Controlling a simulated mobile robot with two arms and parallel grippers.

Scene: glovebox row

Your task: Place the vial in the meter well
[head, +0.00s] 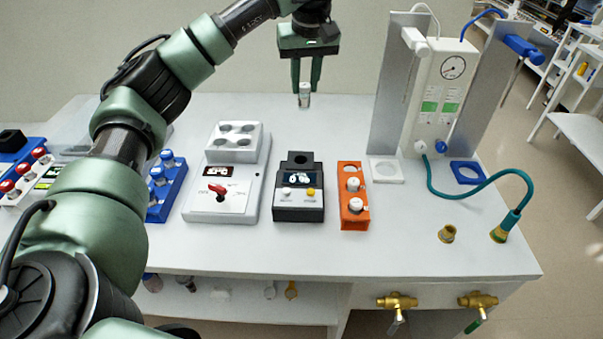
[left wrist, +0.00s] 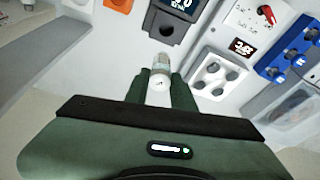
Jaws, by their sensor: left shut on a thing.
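My left gripper (head: 306,84) hangs above the back of the bench, fingers pointing down, shut on a small vial (head: 304,96). In the left wrist view the vial (left wrist: 161,66) stands between the fingertips of the gripper (left wrist: 160,88), with a clear part and a white part. The meter (head: 298,190) is a small black box with a lit display, a white button and a yellow button. Its dark well (head: 300,160) is at the back of its top, in front of and below the vial. The meter's well also shows in the left wrist view (left wrist: 165,30). My right gripper is out of view.
A white heater block (head: 238,150) with several round holes stands left of the meter. An orange rack (head: 353,205) with white-capped vials stands right. A blue rack (head: 168,185) is farther left. A gauge unit (head: 440,95) with a green hose (head: 470,192) stands right.

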